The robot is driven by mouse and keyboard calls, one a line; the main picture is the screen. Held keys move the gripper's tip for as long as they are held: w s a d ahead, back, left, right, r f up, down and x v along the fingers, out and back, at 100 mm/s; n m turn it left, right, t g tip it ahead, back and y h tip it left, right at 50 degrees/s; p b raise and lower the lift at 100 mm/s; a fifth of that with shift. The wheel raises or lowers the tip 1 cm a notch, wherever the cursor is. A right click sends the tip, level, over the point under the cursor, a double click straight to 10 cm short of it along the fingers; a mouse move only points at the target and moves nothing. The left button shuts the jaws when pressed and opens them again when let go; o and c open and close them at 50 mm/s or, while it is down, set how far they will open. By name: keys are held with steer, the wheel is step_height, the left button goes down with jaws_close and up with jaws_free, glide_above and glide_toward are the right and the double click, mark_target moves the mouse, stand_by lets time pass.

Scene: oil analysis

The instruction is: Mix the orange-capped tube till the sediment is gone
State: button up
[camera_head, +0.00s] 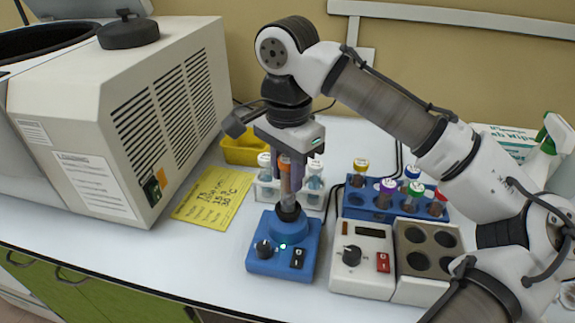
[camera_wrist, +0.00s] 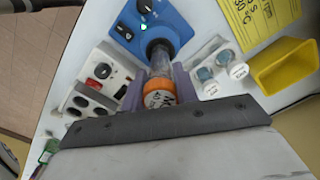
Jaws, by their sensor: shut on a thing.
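The orange-capped tube (camera_head: 285,178) is upright in my gripper, its lower end at the black cup (camera_head: 288,212) of the blue vortex mixer (camera_head: 281,249). A green light glows on the mixer's front. My gripper (camera_head: 291,165) is shut on the tube just below its cap. In the wrist view the orange cap (camera_wrist: 159,98) lies between the fingers, and the tube's far end meets the mixer cup (camera_wrist: 160,50). The liquid looks brownish; I cannot tell whether sediment is in it.
A white rack (camera_head: 314,196) with white-capped tubes stands behind the mixer. A blue rack (camera_head: 372,213) with several colour-capped tubes is at right, behind a heater block (camera_head: 362,262). A large centrifuge (camera_head: 120,120) stands left, near a yellow note (camera_head: 213,198) and yellow tray (camera_head: 243,150).

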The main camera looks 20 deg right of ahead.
steer(key=shift+f, duration=0.5)
steer(key=shift+f+b, duration=0.3)
steer(key=shift+f, duration=0.05)
stand_by(0.5)
stand_by(2.1)
step_height(320, 180, up, 9)
steer(key=p, duration=0.9)
steer(key=shift+r, duration=0.1)
